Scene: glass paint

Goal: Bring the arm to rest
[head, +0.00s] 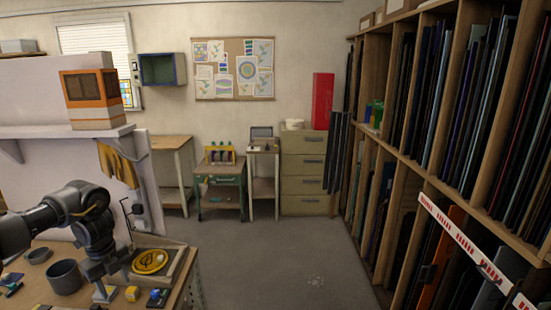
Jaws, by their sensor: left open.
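My left arm comes in from the left and bends down over the workbench (40,295). My left gripper (105,290) points down low over the bench near its front. It is open, and I see nothing held between its fingers. A yellow round piece with a dark leaf-like pattern (150,261) lies in a shallow tray (178,268) to the right of the gripper. A small yellow block (132,293) is close to the gripper's right side. My right gripper is not in view.
A grey cup (65,277) and a small dish (39,255) stand on the bench left of the gripper. A shelf (70,131) with an orange box (92,88) is above. A tall rack of glass sheets (455,110) fills the right. The floor (275,265) between is clear.

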